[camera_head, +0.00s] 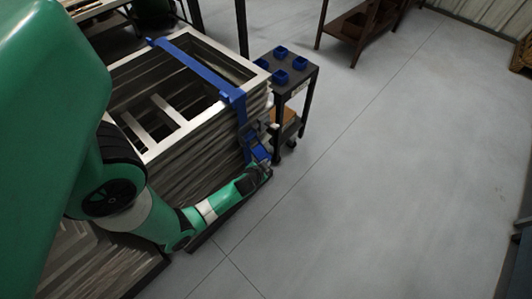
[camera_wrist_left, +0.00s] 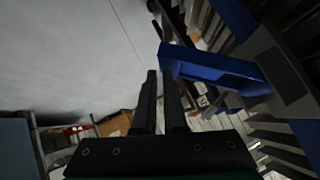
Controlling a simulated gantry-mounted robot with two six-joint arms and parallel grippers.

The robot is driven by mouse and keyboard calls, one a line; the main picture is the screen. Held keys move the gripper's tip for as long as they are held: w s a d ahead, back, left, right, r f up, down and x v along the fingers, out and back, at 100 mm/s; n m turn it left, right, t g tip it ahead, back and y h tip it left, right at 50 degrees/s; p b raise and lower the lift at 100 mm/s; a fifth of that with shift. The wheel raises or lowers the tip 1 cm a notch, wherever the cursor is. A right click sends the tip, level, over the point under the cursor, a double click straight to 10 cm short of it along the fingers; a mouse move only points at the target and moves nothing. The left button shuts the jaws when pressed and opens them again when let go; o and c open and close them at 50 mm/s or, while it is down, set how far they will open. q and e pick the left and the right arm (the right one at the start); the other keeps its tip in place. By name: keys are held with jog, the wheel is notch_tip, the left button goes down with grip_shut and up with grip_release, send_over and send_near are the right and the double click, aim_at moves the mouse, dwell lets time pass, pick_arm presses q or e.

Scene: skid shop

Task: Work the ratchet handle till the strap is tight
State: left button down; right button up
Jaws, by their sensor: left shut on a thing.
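A blue strap (camera_head: 195,64) runs over the top of a stack of pale metal frames (camera_head: 178,146) and down its near right side. A ratchet with a blue handle (camera_head: 260,153) sits low on that side. My left gripper (camera_head: 264,166) is at the ratchet, shut on the handle. In the left wrist view, the blue handle (camera_wrist_left: 215,70) reaches from the right to the tips of my left gripper (camera_wrist_left: 165,80). The exact grip is dark and partly hidden by the fingers. My right gripper is not in view.
A dark cart (camera_head: 299,78) with several blue bins (camera_head: 281,52) stands close behind the stack's right side. A brown shelf (camera_head: 357,27) stands farther back. The grey floor (camera_head: 390,170) to the right is clear.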

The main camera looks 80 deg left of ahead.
pick_arm(q)
jog(key=shift+s+d+f, duration=0.2)
jog(key=shift+s+f, duration=0.05)
jog(key=shift+f, duration=0.15)
jog(key=d+r+p, duration=0.5)
jog(key=d+r, duration=0.4)
jog(key=shift+d+r, duration=0.15)
jog(key=shift+d, duration=0.2)
